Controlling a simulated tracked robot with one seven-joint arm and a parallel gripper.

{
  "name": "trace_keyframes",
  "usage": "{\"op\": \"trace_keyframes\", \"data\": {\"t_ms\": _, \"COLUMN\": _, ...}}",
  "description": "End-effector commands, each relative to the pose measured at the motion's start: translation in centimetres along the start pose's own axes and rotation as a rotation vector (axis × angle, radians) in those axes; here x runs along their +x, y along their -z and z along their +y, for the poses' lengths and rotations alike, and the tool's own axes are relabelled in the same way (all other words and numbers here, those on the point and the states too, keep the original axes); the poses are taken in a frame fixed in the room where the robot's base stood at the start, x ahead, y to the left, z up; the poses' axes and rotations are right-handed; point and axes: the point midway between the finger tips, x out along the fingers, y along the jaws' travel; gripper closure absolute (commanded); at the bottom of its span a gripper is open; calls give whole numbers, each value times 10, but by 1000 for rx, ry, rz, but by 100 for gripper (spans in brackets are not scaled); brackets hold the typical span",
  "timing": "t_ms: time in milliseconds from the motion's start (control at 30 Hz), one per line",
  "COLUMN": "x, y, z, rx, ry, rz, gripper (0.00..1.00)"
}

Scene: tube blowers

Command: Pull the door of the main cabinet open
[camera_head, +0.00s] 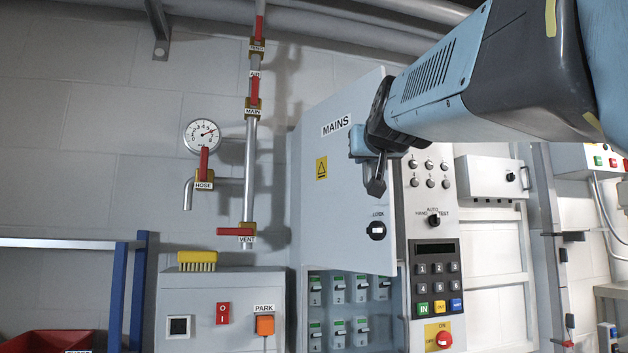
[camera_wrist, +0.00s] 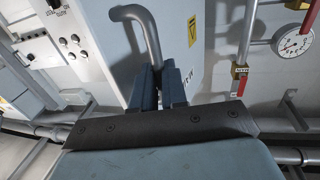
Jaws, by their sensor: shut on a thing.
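The main cabinet's grey door (camera_head: 340,215), marked MAINS, stands partly open in the head view, swung out from its left side. Several switches (camera_head: 338,290) show inside the cabinet below its lower edge. A LOCK knob (camera_head: 376,230) sits near the door's right edge. My gripper (camera_head: 375,180) is at the door's right side, above the knob. In the wrist view, a bent grey bar handle (camera_wrist: 147,32) runs down between my gripper's fingers (camera_wrist: 160,82), which are shut on it. The handle's lower end is hidden by the fingers.
A keypad panel (camera_head: 437,270) is right of the door. A grey box (camera_head: 190,310) with a PARK button stands at lower left, carrying a yellow brush (camera_head: 197,260). Pipes with red valve levers (camera_head: 235,231) and a gauge (camera_head: 202,135) are on the left wall.

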Motion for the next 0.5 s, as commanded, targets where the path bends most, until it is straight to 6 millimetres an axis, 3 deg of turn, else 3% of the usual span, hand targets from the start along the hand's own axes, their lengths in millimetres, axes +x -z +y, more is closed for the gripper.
{"op": "trace_keyframes", "data": {"t_ms": 500, "x": 0, "y": -6, "z": -10, "rx": -2, "ry": -5, "rz": -15, "gripper": 100}}
